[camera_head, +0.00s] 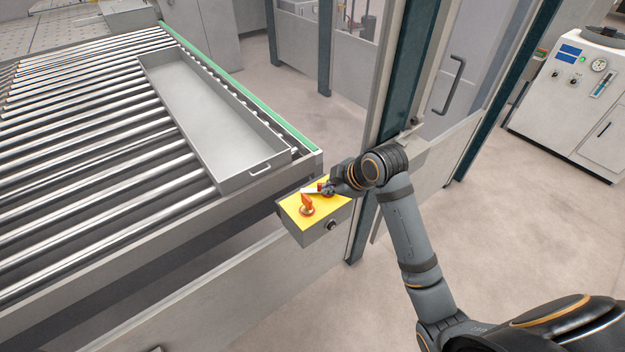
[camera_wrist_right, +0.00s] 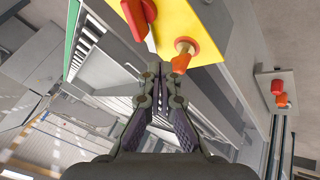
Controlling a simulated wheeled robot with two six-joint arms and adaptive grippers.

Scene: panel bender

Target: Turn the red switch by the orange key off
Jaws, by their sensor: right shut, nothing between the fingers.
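A control box with a yellow top (camera_head: 322,205) stands at the end of the roller table. The orange key (camera_head: 306,205) sits on its near side, and it shows in the right wrist view (camera_wrist_right: 182,57). The red switch (camera_head: 320,186) is on the far side, partly hidden by my right gripper in the head view; in the right wrist view its red handle (camera_wrist_right: 137,14) is cut by the top edge. My right gripper (camera_head: 328,189) is shut and empty beside the red switch. In the right wrist view its fingertips (camera_wrist_right: 154,69) lie below both controls; contact cannot be told.
A grey tray (camera_head: 262,180) lies on the rollers (camera_head: 110,170) left of the box. A dark post (camera_head: 395,80) stands close behind my right arm. A grey box (camera_wrist_right: 270,74) with red and orange knobs shows at the right wrist view's right.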

